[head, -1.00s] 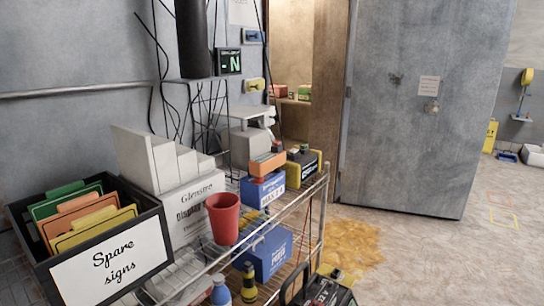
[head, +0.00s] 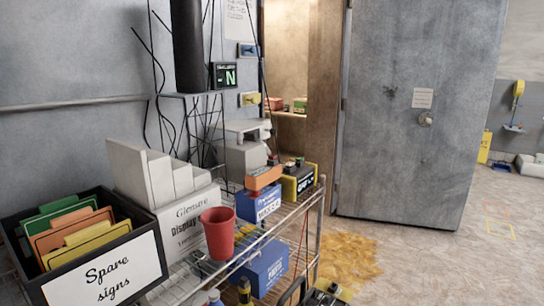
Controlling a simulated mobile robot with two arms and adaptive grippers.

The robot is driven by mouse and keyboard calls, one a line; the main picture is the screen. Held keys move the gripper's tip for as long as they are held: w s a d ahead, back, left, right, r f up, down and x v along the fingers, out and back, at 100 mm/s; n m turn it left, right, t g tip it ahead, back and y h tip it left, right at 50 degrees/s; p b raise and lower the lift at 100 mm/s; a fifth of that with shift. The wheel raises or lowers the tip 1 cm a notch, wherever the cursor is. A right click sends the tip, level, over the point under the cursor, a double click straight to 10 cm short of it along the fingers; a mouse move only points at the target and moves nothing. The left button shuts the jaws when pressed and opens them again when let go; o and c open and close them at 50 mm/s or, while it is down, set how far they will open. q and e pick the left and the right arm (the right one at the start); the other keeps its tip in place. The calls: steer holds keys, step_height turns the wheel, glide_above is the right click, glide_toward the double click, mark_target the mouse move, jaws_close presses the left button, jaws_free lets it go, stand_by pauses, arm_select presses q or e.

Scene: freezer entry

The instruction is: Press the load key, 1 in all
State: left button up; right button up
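No key that I can read as the load key shows. A small dark display (head: 224,75) with a green "N" hangs on the wall. Below it is a yellow wall fitting (head: 249,99), and above it a blue one (head: 247,50); their details are too small to read. A yellow and black box (head: 299,181) with small knobs or buttons on top stands at the far end of the wire shelf. An orange box (head: 264,177) sits beside it on a blue box (head: 258,204). Neither of my grippers is in view.
The wire rack (head: 312,222) also holds a red cup (head: 218,233), a white carton (head: 188,228) and a black "Spare signs" bin (head: 105,275). A grey door (head: 415,130) stands beyond. Floor is open at right, with a yellow-brown stain (head: 345,262).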

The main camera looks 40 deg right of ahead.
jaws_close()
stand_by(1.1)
